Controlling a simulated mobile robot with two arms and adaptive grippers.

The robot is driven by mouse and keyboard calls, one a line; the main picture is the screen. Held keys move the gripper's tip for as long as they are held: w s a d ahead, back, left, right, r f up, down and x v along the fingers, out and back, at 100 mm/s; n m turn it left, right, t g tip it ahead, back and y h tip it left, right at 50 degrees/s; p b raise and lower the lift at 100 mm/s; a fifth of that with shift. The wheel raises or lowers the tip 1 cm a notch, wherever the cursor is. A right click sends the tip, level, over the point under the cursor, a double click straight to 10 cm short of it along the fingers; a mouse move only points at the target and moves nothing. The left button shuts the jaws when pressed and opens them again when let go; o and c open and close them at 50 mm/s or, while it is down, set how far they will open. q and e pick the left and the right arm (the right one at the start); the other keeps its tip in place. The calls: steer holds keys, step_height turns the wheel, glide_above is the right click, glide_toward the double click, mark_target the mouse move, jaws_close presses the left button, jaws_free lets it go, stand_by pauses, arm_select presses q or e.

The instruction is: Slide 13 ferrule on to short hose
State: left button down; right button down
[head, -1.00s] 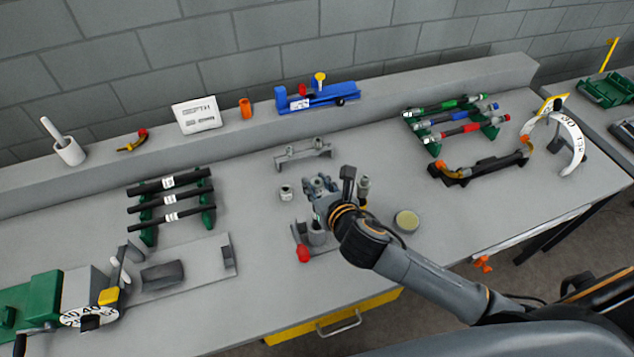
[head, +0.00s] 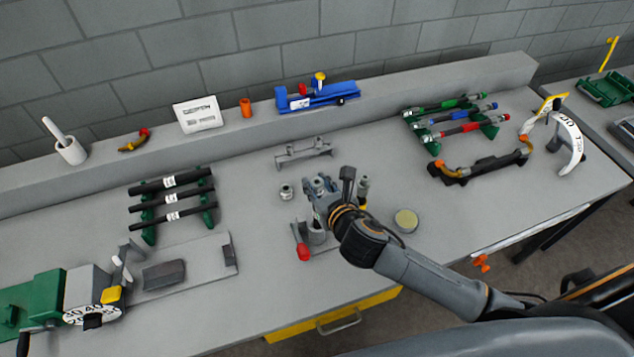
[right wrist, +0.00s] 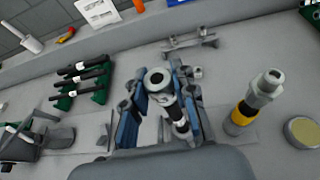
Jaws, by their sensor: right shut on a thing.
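My right gripper (head: 318,186) is over the middle of the bench, above a small grey clamp (head: 318,237) with a red-ended lever. In the right wrist view its fingers (right wrist: 160,82) are shut on a silvery ring-shaped piece, the ferrule (right wrist: 158,76), with its open bore facing up. A dark, short piece with metal parts (right wrist: 182,128) shows just below the ferrule, between the fingers. It looks like the short hose, but the fingers partly hide it, and I cannot tell whether the ferrule is around it or only above it. My left gripper is not in view.
A metal fitting with a yellow band (right wrist: 241,114) stands upright right of the gripper. A loose metal fitting (head: 286,192) is to its left. A grey bracket (head: 303,153) stands behind, a round tin (head: 406,220) to the right. Black hoses lie on a green rack (head: 149,235) at left.

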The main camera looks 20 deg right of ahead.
steer(key=shift+p, duration=0.85)
stand_by(0.7)
steer(key=shift+f+b, duration=1.2)
steer(key=shift+f, duration=0.9)
steer(key=c, duration=1)
jaws_free()
steer(key=shift+s, duration=0.1)
steer(key=v, duration=1.2)
